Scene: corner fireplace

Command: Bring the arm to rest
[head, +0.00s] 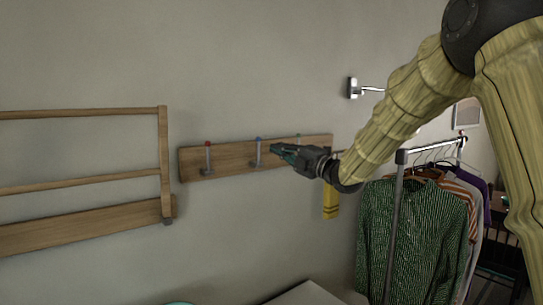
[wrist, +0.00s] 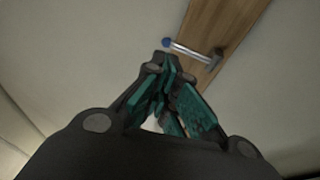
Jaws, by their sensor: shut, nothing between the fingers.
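My gripper (head: 281,151) is at the end of my arm, in front of the wooden hook board on the wall in the head view. Its teal-padded fingers are shut and hold nothing. In the wrist view the gripper (wrist: 168,82) points toward the board, and the fingertips show close below a blue-tipped hook (wrist: 190,50). I cannot tell whether they touch it. My arm reaches in from the upper right and is bent and extended.
The hook board (head: 230,160) carries hooks with red and blue tips. A yellow item (head: 331,200) hangs below its right end. A wooden rack (head: 80,185) is at left. A clothes rail with a green shirt (head: 410,235) stands at right. A wall lamp (head: 353,88) is above.

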